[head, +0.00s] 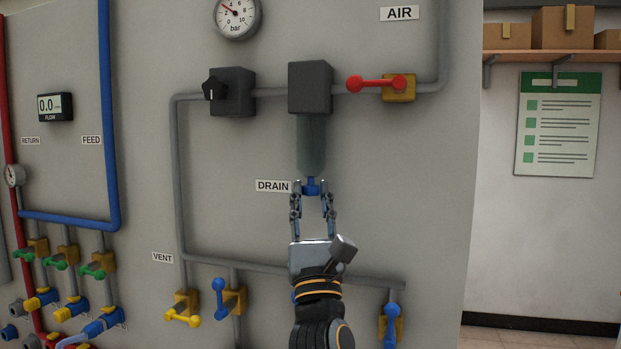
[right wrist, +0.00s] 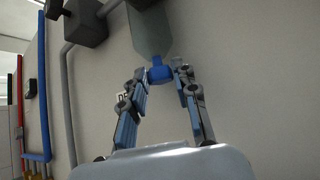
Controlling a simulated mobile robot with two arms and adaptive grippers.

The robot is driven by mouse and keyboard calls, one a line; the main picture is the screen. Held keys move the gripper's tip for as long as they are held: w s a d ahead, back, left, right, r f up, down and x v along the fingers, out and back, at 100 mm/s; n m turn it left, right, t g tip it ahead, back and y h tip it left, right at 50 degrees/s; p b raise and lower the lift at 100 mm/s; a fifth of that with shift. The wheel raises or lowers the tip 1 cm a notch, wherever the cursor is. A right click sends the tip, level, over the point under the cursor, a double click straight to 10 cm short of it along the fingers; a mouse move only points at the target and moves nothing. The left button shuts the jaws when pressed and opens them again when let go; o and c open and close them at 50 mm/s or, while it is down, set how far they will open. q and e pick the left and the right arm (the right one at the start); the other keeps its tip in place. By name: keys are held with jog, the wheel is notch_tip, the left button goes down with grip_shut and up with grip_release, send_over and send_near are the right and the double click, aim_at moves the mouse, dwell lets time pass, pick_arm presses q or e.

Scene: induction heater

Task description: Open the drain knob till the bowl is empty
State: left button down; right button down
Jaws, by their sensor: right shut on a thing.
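The drain knob (head: 311,187) is small and blue, at the bottom of the clear, greyish bowl (head: 311,145), right of the DRAIN label (head: 273,186). The bowl hangs under a dark grey block (head: 310,87). I cannot tell whether liquid is in it. My right gripper (head: 312,189) comes up from below and is shut on the knob, one finger on each side. In the right wrist view the blue knob (right wrist: 160,74) sits between the fingertips, with the bowl (right wrist: 150,34) above it. My left gripper is not in view.
A red-handled yellow valve (head: 398,86) is at the upper right, under the AIR label. A black knob (head: 212,88) and a gauge (head: 236,15) are at the upper left. A grey pipe (head: 270,266) runs behind my right wrist.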

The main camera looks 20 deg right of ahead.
jog(key=shift+n+y+p, duration=0.3)
jog(key=shift+y, duration=0.4)
jog(key=c, duration=1)
grip_release()
jog(key=shift+v, duration=3.75)
jog(key=shift+w+d+f, duration=0.15)
